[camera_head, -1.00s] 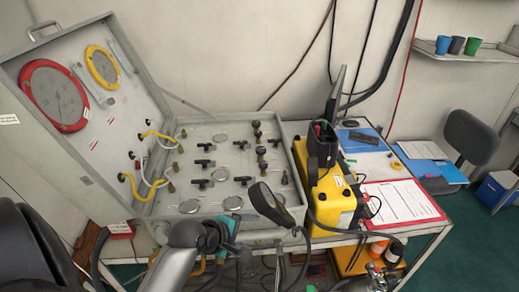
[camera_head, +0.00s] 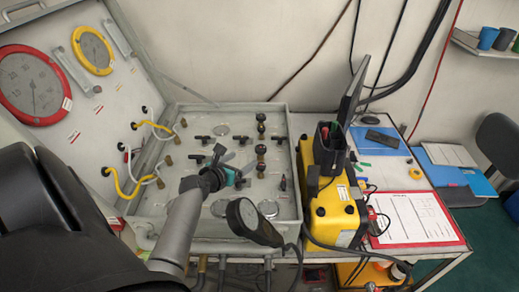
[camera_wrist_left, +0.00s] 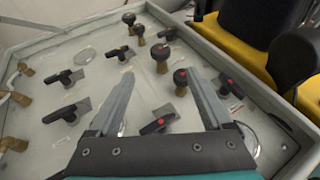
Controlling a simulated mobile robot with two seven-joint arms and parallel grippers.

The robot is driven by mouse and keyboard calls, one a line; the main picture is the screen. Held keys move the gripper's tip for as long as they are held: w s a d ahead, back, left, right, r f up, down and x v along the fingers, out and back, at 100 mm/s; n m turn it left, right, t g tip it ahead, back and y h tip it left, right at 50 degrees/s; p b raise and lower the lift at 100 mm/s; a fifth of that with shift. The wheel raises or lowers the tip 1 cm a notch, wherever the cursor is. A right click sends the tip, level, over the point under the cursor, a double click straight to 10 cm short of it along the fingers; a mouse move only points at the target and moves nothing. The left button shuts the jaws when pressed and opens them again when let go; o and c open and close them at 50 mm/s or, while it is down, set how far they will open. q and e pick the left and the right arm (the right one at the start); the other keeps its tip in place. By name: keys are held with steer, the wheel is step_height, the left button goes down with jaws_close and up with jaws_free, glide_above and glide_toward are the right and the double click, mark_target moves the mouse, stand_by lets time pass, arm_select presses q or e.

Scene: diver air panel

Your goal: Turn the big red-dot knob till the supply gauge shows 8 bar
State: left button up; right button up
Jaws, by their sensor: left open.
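A column of upright black knobs with red dots stands on the grey panel (camera_head: 180,215). The one that looks biggest (camera_head: 261,151) also shows in the left wrist view (camera_wrist_left: 160,54), with a smaller one (camera_wrist_left: 181,79) nearer. My left gripper (camera_head: 236,161) is open and empty above the panel, left of the knobs, touching none. In the left wrist view its fingers (camera_wrist_left: 163,82) spread apart, the smaller knob showing between and beyond their tips. A red-rimmed gauge (camera_head: 33,85) and a yellow-rimmed gauge (camera_head: 91,50) sit on the lid; their readings are too small to tell.
Several black T-handles (camera_head: 195,160) stand around the knobs. A yellow case (camera_head: 335,205) stands close on the right. Yellow hoses (camera_head: 120,185) are at left.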

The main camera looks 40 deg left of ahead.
arm_select(q)
glide_toward(259, 150)
steer(key=x, duration=0.3)
steer(key=b+x, duration=0.3)
steer(key=x, duration=0.2)
steer(key=shift+w+f, duration=0.15)
steer(key=shift+w+a+f+b, duration=0.2)
steer(key=shift+w+b, duration=0.25)
steer(key=shift+w, duration=0.15)
arm_select(e)
steer(key=shift+w+a+f, duration=0.1)
steer(key=shift+w+f, duration=0.25)
steer(key=shift+f, duration=0.3)
steer(key=shift+w+d+f, duration=0.1)
steer(key=shift+w+f, duration=0.3)
steer(key=shift+f, duration=0.2)
steer(key=shift+w+a+f, duration=0.1)
steer(key=shift+w+f, duration=0.25)
steer(key=shift+f, duration=0.3)
arm_select(q)
steer(key=shift+c, duration=0.3)
jaws_close()
arm_select(e)
steer(key=shift+f, duration=0.15)
